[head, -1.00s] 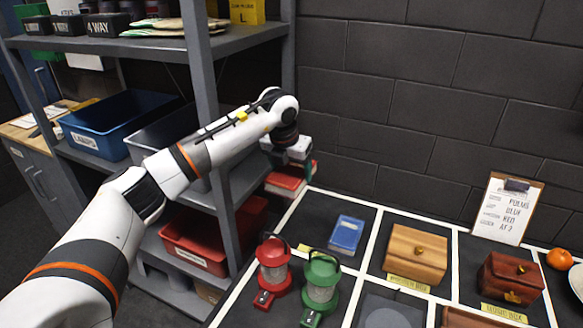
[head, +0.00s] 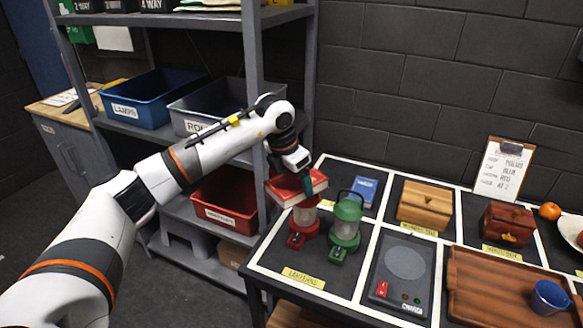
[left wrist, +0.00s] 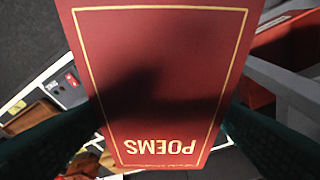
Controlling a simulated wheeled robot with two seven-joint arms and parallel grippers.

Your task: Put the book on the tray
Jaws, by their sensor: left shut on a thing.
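My left gripper (head: 303,184) is shut on a red book (head: 287,190), which it holds up near the left end of the table, just above the red lantern. In the left wrist view, the book's red cover (left wrist: 155,70) with a gold border and the word POEMS fills the middle, between the two dark fingers. The brown wooden tray (head: 462,290) lies at the right front of the table, well to the right of the book. My right gripper is not in view.
A red lantern (head: 304,226) and a green lantern (head: 346,220) stand close to the held book. A blue book (head: 364,190), wooden boxes (head: 425,205) and a dark charger pad (head: 405,264) lie between there and the tray. A blue mug (head: 548,296) stands on the tray's right side.

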